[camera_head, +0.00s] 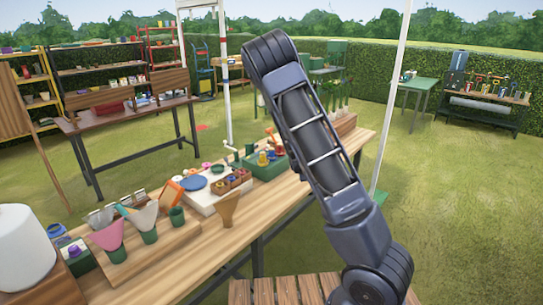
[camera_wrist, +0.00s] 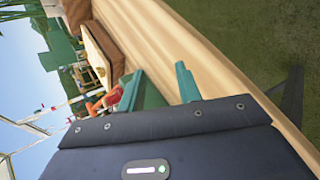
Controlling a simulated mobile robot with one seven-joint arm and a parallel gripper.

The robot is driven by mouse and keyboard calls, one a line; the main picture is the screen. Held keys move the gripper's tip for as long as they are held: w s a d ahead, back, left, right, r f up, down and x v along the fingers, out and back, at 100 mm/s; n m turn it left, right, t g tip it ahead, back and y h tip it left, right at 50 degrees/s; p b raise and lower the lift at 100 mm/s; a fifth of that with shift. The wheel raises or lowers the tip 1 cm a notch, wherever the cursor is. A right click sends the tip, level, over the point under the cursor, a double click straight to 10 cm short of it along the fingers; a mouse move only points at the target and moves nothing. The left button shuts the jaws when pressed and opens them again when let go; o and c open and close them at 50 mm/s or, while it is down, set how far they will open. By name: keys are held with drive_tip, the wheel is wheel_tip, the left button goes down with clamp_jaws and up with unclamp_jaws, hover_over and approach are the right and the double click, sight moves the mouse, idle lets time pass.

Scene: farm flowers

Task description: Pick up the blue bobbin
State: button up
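Several small coloured bobbins show in the head view. A yellow one (camera_head: 263,159) and a dark bluish one (camera_head: 271,155) stand in a green box (camera_head: 266,172) beside my arm. The bluish one may be the blue bobbin, but it is too small to be sure. More small bobbins sit in a brown wooden tray (camera_head: 231,183) just left of it. My gripper (camera_wrist: 160,68) shows in the wrist view, its two teal fingers apart with bare wooden tabletop between them, and it holds nothing. In the head view my arm hides the gripper.
The wooden table (camera_head: 265,208) also holds a white board with a blue disc (camera_head: 194,183), cones in green cups (camera_head: 148,236) and a white roll (camera_head: 24,246). A white post (camera_head: 391,100) stands right of my arm. Grass lies open to the right.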

drive_tip(key=w+a+f+n+t, duration=0.2)
drive_tip(key=w+n, duration=0.2)
drive_tip(key=n, duration=0.1)
drive_tip(key=n+t+y, duration=0.4)
drive_tip(key=n+t, duration=0.3)
drive_tip(key=n, duration=0.7)
approach(272, 152)
drive_tip(key=shift+w+a+f, duration=0.1)
drive_tip(key=shift+w, duration=2.15)
drive_tip(key=shift+w+a+f, duration=0.1)
drive_tip(key=shift+w, duration=2.15)
drive_tip(key=shift+r, duration=0.1)
drive_tip(key=c, duration=0.7)
